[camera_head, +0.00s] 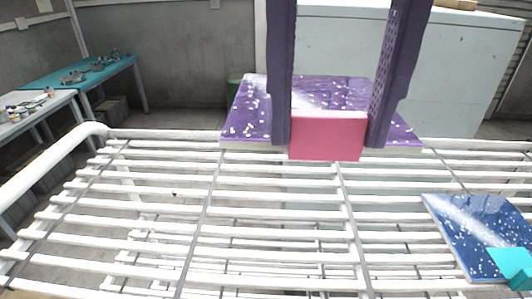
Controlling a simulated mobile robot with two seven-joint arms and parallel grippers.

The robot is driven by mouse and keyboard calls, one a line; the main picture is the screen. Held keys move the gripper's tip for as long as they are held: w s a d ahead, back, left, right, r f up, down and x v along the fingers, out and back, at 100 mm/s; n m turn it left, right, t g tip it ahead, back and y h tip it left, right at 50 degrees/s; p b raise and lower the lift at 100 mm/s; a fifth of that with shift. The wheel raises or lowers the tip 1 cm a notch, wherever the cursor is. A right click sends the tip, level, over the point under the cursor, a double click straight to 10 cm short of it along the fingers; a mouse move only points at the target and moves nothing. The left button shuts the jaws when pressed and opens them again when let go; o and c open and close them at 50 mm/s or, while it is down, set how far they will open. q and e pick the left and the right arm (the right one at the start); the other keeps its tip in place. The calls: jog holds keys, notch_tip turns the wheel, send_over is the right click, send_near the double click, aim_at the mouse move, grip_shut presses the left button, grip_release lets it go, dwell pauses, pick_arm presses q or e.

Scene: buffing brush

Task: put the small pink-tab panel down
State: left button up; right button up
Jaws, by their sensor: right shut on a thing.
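The small panel (245,115) is a flat purple plate with white specks and a pink tab (327,140) on its near edge. My right gripper (329,142) comes down from the top of the head view, its two dark fingers on either side of the pink tab, shut on it. The panel is held roughly level by the far edge of the white slatted rack (200,208). I cannot tell whether it touches the bars. My left gripper is not in view.
A blue speckled panel (470,225) with a teal tab (512,262) lies on the rack at the right. The rack's left and middle are clear. A curved white rail (50,162) borders its left side. Cluttered tables (80,72) stand far left, and a pale cabinet (450,80) stands behind.

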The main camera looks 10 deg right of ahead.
notch_tip(320, 180, down, 18)
jog(key=p, duration=0.3)
jog(key=shift+s, duration=0.1)
jog(key=shift+f, duration=0.15)
jog(key=shift+f, duration=0.1)
jog(key=o, duration=1.4)
